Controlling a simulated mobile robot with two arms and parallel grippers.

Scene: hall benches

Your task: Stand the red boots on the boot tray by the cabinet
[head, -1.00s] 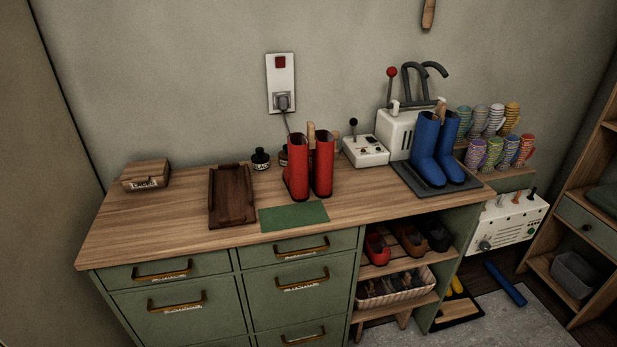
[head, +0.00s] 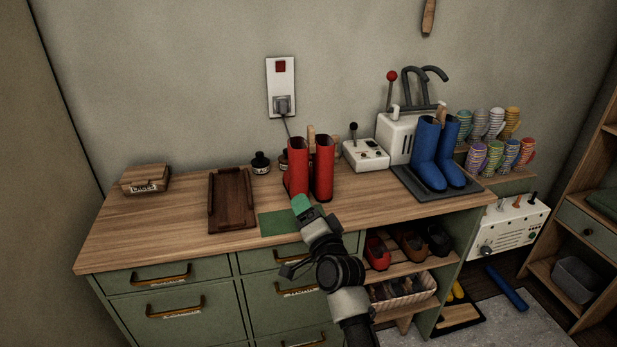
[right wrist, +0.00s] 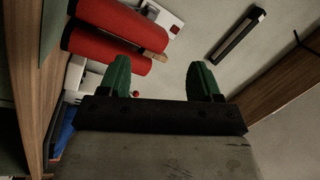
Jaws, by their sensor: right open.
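The pair of red boots (head: 297,168) stands upright on the wooden worktop of the green cabinet (head: 190,262), with a wooden piece showing between them. In the right wrist view the red boots (right wrist: 108,32) appear sideways at upper left. My right gripper (head: 303,204) is in front of the boots near the worktop's front edge, above a green mat. Its green fingertips (right wrist: 160,78) are apart with nothing between them. A dark-edged tray (head: 462,328) with yellow items lies on the floor beside the cabinet. My left gripper is not in view.
Blue boots (head: 425,155) stand on a dark mat (head: 408,182) at the worktop's right. A brown wooden tray (head: 232,202) lies left of the red boots. A white control box (head: 366,155) stands to their right, and small dark jars (head: 261,162) behind. The worktop's left front is clear.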

